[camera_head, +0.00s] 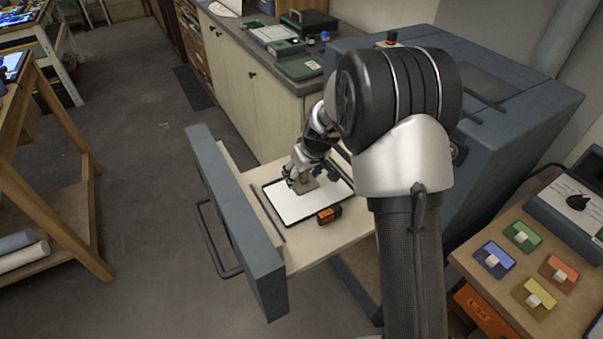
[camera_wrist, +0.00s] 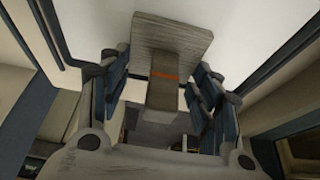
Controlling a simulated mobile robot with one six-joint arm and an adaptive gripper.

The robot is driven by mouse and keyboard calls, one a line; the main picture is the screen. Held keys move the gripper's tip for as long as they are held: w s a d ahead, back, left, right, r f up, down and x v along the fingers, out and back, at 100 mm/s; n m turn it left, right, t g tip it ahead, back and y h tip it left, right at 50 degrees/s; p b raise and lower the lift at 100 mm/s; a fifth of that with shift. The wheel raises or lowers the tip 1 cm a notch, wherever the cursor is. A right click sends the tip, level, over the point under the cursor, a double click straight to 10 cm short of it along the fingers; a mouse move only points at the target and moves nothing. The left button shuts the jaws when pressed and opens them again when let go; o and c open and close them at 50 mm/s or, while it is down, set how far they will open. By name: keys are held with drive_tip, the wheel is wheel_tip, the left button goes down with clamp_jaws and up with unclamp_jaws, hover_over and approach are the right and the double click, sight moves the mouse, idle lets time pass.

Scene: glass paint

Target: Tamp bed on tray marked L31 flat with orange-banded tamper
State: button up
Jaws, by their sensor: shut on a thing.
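My gripper (camera_head: 301,172) is shut on the handle of the orange-banded tamper (camera_head: 307,186). In the wrist view, its blue fingers (camera_wrist: 160,82) stand either side of the handle. An orange band crosses the tamper's handle (camera_wrist: 165,75), and its flat square plate (camera_wrist: 172,40) faces the bed. The bed fills a dark-rimmed tray (camera_head: 289,222) in the pulled-out drawer.
The blue-grey drawer front (camera_head: 238,222) with a bar handle stands at the left. A blue-grey cabinet (camera_head: 500,130) rises behind my arm. A side table (camera_head: 500,285) at the right holds several coloured blocks with white knobs.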

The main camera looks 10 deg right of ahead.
drive_tip(key=shift+f+b, duration=0.3)
drive_tip(key=shift+b, duration=0.05)
idle(0.4)
drive_tip(key=shift+r, duration=0.1)
drive_tip(key=shift+r+p, duration=0.7)
drive_tip(key=shift+r, duration=0.35)
drive_tip(key=shift+r, duration=0.1)
drive_tip(key=shift+r+p, duration=1.2)
drive_tip(key=shift+r, duration=0.7)
drive_tip(key=shift+s, duration=0.1)
